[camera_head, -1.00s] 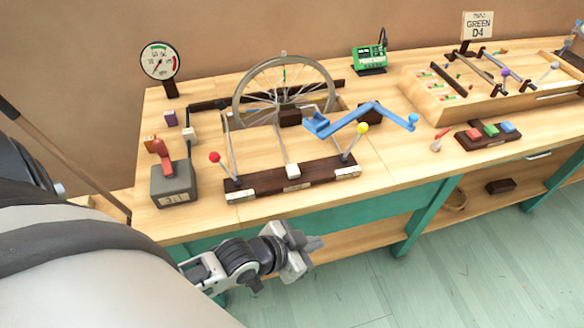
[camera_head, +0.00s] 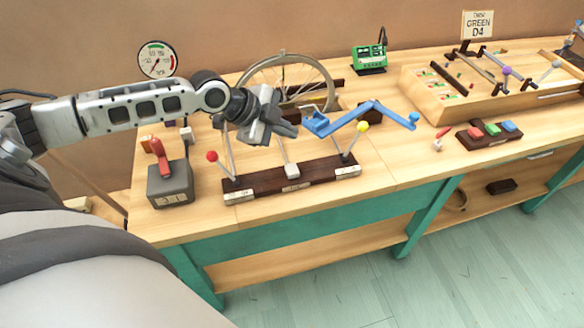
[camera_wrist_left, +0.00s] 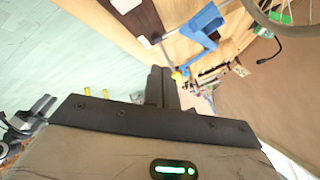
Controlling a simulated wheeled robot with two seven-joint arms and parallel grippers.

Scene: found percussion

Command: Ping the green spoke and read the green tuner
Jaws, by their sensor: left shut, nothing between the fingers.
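The spoked wheel (camera_head: 322,72) stands upright on the bench; its lower left part is hidden behind my left gripper. My left gripper (camera_head: 290,129) is shut and empty, above the bench in front of the wheel. It also shows in the left wrist view (camera_wrist_left: 161,85).
A blue crank (camera_head: 365,110) lies just right of my left gripper. A grey box (camera_head: 170,186) with a red lever stands left. A sign (camera_head: 478,25) reads "GREEN D4".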

